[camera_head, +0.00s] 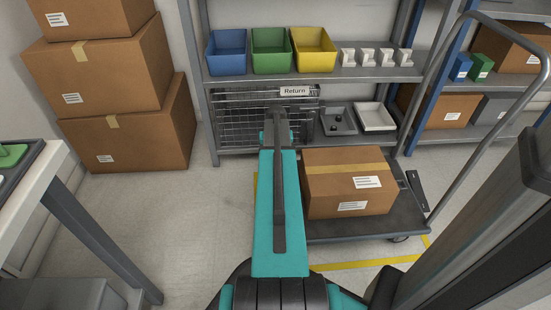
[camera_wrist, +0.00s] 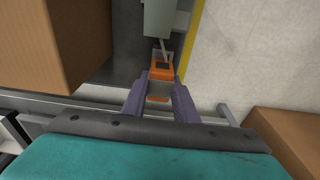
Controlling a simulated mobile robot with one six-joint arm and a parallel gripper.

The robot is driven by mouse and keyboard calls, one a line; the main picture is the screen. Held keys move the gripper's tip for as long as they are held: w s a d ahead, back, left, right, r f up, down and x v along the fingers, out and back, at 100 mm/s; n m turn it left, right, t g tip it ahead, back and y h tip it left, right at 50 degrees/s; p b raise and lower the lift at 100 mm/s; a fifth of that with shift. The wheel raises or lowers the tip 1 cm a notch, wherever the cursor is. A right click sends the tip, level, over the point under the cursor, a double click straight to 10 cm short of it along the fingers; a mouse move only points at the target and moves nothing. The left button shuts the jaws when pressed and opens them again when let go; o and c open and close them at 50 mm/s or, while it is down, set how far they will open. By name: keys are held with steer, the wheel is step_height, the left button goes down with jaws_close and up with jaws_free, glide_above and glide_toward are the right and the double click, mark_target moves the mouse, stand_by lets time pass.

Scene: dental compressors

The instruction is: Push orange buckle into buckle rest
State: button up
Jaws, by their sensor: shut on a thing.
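In the wrist view, the orange buckle (camera_wrist: 161,69) sits between the tips of my gripper (camera_wrist: 161,82). My gripper's two purple fingers are closed on its sides. The buckle has a dark middle, and a second orange edge shows lower down between the fingers. A pale grey-green block with a thin light rod stands just beyond the buckle (camera_wrist: 163,20); I cannot tell whether it is the buckle rest or whether the buckle touches it. In the head view, my teal arm hides the gripper and the buckle.
A cardboard box (camera_head: 348,181) stands on a dark trolley (camera_head: 405,215) right of my arm. Behind is a shelf (camera_head: 375,73) with blue, green and yellow bins and a wire basket (camera_head: 240,118) marked Return. Stacked boxes (camera_head: 140,130) stand left. Open floor (camera_head: 185,215) lies left of my arm.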

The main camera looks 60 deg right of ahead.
steer(key=shift+f+b, duration=0.45)
steer(key=shift+f, duration=1.3)
steer(key=o, duration=1.2)
steer(key=shift+c, duration=0.2)
steer(key=shift+f, duration=0.1)
steer(key=r+p, duration=0.1)
steer(key=r, duration=0.3)
steer(key=a+r+p, duration=0.1)
steer(key=r+p, duration=0.1)
steer(key=r, duration=0.3)
steer(key=s+r+p, duration=0.1)
steer(key=r+p, duration=0.1)
steer(key=r, duration=0.2)
steer(key=shift+a+r, duration=0.15)
steer(key=shift+r, duration=0.25)
